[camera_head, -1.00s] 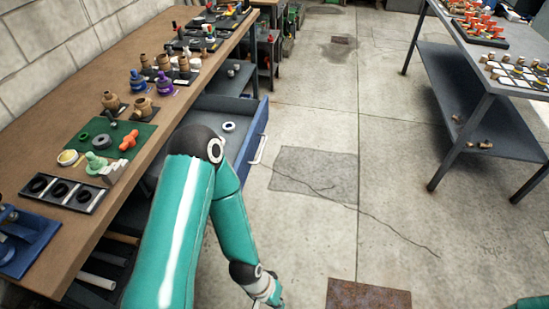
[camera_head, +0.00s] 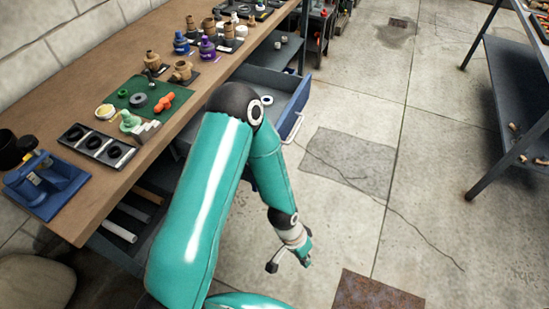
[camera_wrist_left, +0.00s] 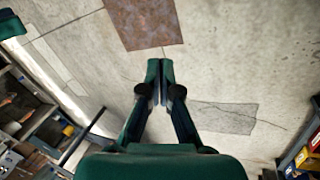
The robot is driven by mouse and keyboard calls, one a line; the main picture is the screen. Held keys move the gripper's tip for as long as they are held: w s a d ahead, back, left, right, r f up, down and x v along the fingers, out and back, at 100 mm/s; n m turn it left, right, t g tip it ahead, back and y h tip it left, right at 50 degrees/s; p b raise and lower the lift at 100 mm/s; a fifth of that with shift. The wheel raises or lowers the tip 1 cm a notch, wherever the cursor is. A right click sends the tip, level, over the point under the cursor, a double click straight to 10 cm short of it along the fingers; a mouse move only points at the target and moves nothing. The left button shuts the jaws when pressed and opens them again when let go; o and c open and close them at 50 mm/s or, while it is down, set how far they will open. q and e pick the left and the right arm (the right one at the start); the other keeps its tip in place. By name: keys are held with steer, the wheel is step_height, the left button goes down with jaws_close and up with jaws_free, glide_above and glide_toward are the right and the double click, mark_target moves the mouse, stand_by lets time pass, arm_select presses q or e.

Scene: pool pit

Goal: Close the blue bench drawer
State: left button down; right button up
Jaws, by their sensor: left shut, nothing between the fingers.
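The blue bench drawer (camera_head: 290,108) stands pulled out from under the wooden workbench, its front facing right over the floor. A pale bar handle (camera_head: 293,129) is on its front, and a white ring (camera_head: 267,100) lies inside. My left arm hides its near part. My left gripper (camera_head: 307,260) is low over the floor, nearer to me than the drawer and apart from it. In the left wrist view the left gripper (camera_wrist_left: 160,65) has its fingers together with nothing between them, over bare concrete. My right gripper is not seen.
The wooden workbench (camera_head: 101,197) carries fittings, a green mat (camera_head: 133,88) and a blue vise-like tool (camera_head: 47,183). A dark metal table (camera_head: 490,105) stands at the right. The concrete floor between is clear, with a rusty plate (camera_head: 375,292) near the front.

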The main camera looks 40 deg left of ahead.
arm_select(q)
steer(key=w+a+r+m+b, duration=0.1)
steer(key=w+a+m+b, duration=0.15)
steer(key=w+m, duration=0.45)
steer(key=w+a+r+m+g+y+b, duration=0.15)
steer(key=w+a+r+m+y, duration=0.55)
steer(key=w+a+r, duration=0.8)
steer(key=s+a+f+p, duration=0.1)
steer(key=s+a+f, duration=0.2)
steer(key=a+f, duration=0.4)
steer(key=shift+a+f, duration=0.15)
steer(key=shift+f, duration=0.05)
steer(key=shift+t, duration=0.25)
